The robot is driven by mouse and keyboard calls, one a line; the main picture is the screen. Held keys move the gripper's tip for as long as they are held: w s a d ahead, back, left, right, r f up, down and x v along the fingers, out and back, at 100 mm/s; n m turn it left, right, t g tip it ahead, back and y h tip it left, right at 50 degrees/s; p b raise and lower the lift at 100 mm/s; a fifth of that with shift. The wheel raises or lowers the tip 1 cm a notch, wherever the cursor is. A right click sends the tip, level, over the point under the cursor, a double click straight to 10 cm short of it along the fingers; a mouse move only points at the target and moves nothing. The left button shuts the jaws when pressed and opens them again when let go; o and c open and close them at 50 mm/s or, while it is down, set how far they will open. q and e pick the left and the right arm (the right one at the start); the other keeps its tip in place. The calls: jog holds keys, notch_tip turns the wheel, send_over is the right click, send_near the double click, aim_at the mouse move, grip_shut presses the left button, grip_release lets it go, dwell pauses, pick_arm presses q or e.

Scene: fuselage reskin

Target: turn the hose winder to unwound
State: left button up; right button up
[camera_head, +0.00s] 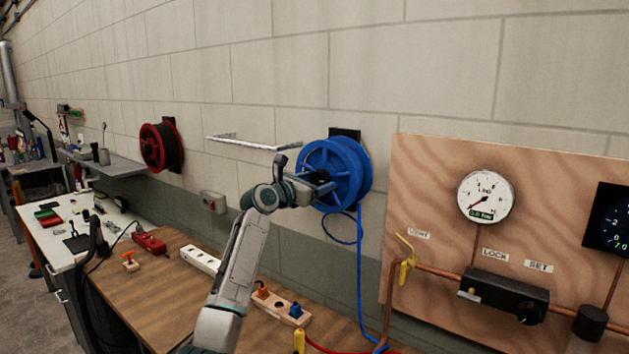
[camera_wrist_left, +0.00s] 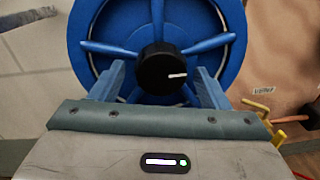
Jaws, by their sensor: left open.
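The hose winder is a blue spoked reel (camera_head: 345,172) on the block wall, with a blue hose (camera_head: 360,270) hanging from it to the bench. In the left wrist view the blue reel (camera_wrist_left: 90,45) fills the top. Its black centre knob (camera_wrist_left: 162,68) has a white mark pointing right. My left gripper (camera_head: 322,184) is at the front of the reel. In the left wrist view its open jaws (camera_wrist_left: 160,82) stand on either side of the knob, with gaps visible. In the head view the arm and gripper hide part of the reel's hub. My right gripper is not in view.
A wooden panel (camera_head: 420,180) with a gauge (camera_head: 485,196), copper pipe and yellow valve (camera_head: 406,262) stands right of the reel. A red reel (camera_head: 155,148) and a metal rail (camera_head: 255,143) are on the wall to the left. Power strips (camera_head: 200,260) lie on the bench below.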

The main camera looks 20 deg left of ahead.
pick_arm(q)
jog(key=c, duration=1)
